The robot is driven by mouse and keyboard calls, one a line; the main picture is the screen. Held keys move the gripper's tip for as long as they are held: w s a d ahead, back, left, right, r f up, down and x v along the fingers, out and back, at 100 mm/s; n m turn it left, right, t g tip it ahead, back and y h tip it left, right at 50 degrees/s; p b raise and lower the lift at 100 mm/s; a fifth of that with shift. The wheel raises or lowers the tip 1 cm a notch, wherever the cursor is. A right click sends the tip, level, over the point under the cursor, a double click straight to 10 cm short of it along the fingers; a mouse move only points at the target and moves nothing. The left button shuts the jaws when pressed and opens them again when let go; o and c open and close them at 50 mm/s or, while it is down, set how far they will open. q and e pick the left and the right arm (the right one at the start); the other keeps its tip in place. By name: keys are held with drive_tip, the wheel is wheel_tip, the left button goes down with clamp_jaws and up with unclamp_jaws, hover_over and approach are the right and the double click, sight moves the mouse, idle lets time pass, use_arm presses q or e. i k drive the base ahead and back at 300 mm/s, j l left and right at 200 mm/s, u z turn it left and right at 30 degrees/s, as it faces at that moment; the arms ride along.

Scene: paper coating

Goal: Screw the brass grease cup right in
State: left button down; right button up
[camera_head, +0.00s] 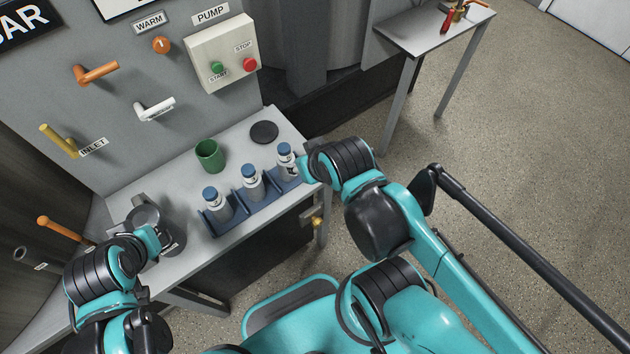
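A small brass fitting (317,222), which looks like the grease cup, sits at the right end of the bench, just below its top. It is too small to tell how far in it is screwed. My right arm's wrist end (308,165) is above and slightly left of it, close to the rightmost blue-capped bottle (287,160); the fingers are hidden or too small to make out. My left arm's wrist end (150,240) is over the left part of the bench, beside a dark grey metal vessel (147,217); its fingers cannot be made out.
Several blue-capped bottles stand in a blue rack (245,213). A green cup (209,155) and black disc (264,132) are behind. The panel has coloured handles and a pump box (223,52). A side table (425,30) holds a red-handled tool and brass item.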

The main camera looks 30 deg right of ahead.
sight(316, 222)
drive_tip(key=k+z, duration=0.1)
drive_tip(key=z, duration=0.25)
drive_tip(key=k+l+z, duration=0.1)
drive_tip(key=z, duration=0.25)
drive_tip(key=k, duration=0.6)
drive_tip(key=l+u, duration=0.1)
drive_tip(key=u, duration=1.9)
drive_tip(key=k+l+u, duration=0.1)
drive_tip(key=l+u, duration=0.25)
drive_tip(key=k+l+u, duration=0.1)
drive_tip(key=l+u, duration=0.25)
drive_tip(key=k+l+u, duration=0.2)
drive_tip(key=l+u, duration=0.15)
drive_tip(key=k+l+u, duration=0.2)
drive_tip(key=u, duration=0.15)
drive_tip(key=k+l, duration=0.5)
drive_tip(key=l, duration=0.15)
drive_tip(key=k+l, duration=1.05)
drive_tip(key=l, duration=0.25)
drive_tip(key=k+l, duration=0.55)
drive_tip(key=l, duration=0.1)
